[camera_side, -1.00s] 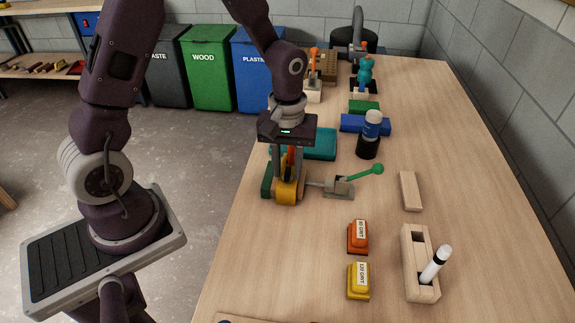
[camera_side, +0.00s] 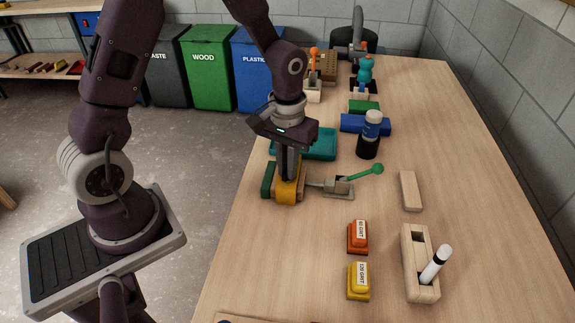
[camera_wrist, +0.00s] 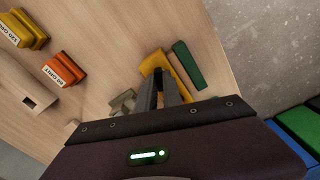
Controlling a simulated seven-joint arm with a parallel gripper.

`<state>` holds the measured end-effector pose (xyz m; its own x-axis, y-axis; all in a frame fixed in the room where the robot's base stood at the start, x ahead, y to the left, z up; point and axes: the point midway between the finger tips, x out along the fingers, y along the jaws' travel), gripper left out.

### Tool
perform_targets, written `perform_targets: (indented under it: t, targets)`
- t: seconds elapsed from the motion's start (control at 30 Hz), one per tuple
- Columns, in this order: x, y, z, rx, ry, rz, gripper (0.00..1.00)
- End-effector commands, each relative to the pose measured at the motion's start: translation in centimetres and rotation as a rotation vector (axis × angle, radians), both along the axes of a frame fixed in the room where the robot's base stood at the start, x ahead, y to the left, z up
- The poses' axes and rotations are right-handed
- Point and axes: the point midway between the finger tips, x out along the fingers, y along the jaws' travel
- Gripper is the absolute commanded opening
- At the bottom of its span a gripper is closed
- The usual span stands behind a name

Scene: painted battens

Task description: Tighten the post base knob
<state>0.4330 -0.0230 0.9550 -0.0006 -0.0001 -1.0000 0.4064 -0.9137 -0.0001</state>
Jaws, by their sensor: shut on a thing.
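The yellow piece (camera_side: 287,192) stands on the bench beside a dark green block (camera_side: 267,181); both also show in the wrist view, the yellow piece (camera_wrist: 157,63) and the green block (camera_wrist: 188,65). My gripper (camera_side: 289,178) points down over the yellow piece with its fingers close together. In the wrist view the fingertips (camera_wrist: 163,78) meet at the yellow piece. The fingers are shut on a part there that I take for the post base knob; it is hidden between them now. A clamp with a green-knobbed lever (camera_side: 340,187) lies just to the right.
Orange (camera_side: 358,237) and yellow (camera_side: 358,281) grit blocks and a wooden holder (camera_side: 416,258) with a white marker (camera_side: 435,262) stand nearer the camera. A teal tray (camera_side: 320,145), a blue block (camera_side: 352,123) and a bottle (camera_side: 370,130) are behind. The bench's right side is mostly clear.

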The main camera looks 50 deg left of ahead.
Motion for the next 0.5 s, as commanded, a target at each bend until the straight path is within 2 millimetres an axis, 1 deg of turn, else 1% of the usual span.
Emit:
perform_targets:
  t: [0.5]
  targets:
    - [0.03,-0.03,0.06,0.000,-0.002,-0.482,0.00]
